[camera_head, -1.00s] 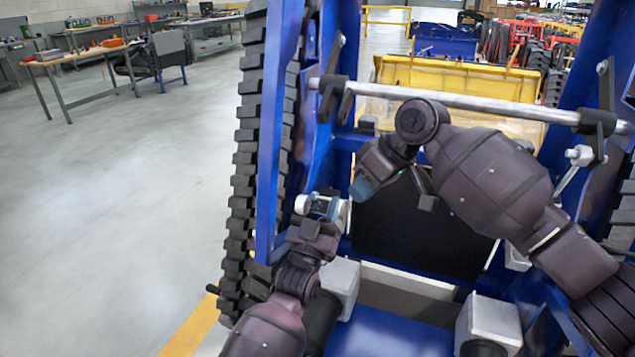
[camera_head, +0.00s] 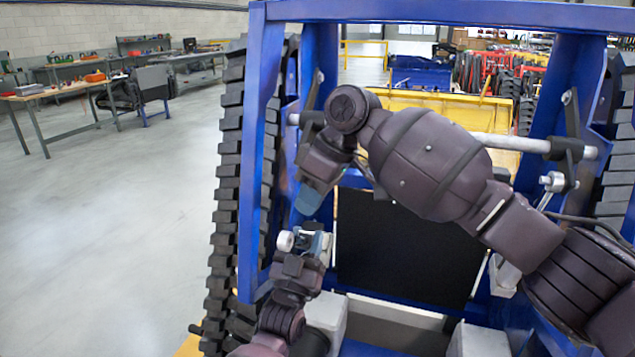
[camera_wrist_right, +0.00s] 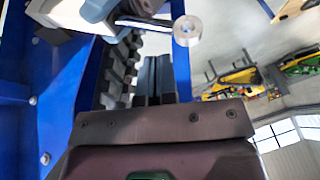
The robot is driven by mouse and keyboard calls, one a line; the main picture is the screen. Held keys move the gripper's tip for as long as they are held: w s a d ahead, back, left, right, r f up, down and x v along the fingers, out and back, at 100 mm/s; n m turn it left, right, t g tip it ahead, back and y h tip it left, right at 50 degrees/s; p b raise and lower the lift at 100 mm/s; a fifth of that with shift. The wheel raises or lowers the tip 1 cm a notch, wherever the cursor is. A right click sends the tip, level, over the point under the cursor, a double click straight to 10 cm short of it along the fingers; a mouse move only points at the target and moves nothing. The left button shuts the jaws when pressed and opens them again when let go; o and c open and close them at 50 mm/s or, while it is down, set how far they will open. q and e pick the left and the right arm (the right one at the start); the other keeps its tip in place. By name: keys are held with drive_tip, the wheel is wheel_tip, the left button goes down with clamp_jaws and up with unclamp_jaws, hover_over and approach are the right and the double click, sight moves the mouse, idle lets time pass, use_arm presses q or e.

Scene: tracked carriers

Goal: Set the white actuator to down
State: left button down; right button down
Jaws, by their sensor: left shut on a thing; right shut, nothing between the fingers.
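The white actuator (camera_head: 286,240) is a small part with a round white end, at the left inner side of the blue frame. My left gripper (camera_head: 303,252) is at it from below and is shut on it; the fingers cover part of it. A round pale end (camera_wrist_right: 187,30) and a white block show at the top of the right wrist view, probably the same part. My right arm reaches across from the right, and its hand hangs just above the left gripper. The right gripper (camera_wrist_right: 160,78) is shut and empty in its wrist view, apart from the round end.
The blue frame (camera_head: 252,150) stands around both arms, with a black track (camera_head: 226,200) on its left. A metal rod (camera_head: 510,142) crosses it behind my right arm. A black panel (camera_head: 400,245) lies behind the hands. Open floor is at left.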

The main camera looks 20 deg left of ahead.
sight(294, 237)
drive_tip(key=shift+x, duration=2)
drive_tip(key=shift+s+f, duration=0.1)
drive_tip(key=shift+s+f, duration=0.55)
drive_tip(key=shift+s, duration=0.05)
use_arm(q)
drive_tip(key=shift+r, duration=0.15)
use_arm(e)
drive_tip(key=shift+f+t, duration=0.1)
drive_tip(key=shift+t, duration=0.2)
use_arm(q)
drive_tip(key=c, duration=0.8)
unclamp_jaws()
drive_tip(key=shift+o, duration=0.4)
use_arm(e)
drive_tip(key=shift+w, duration=0.1)
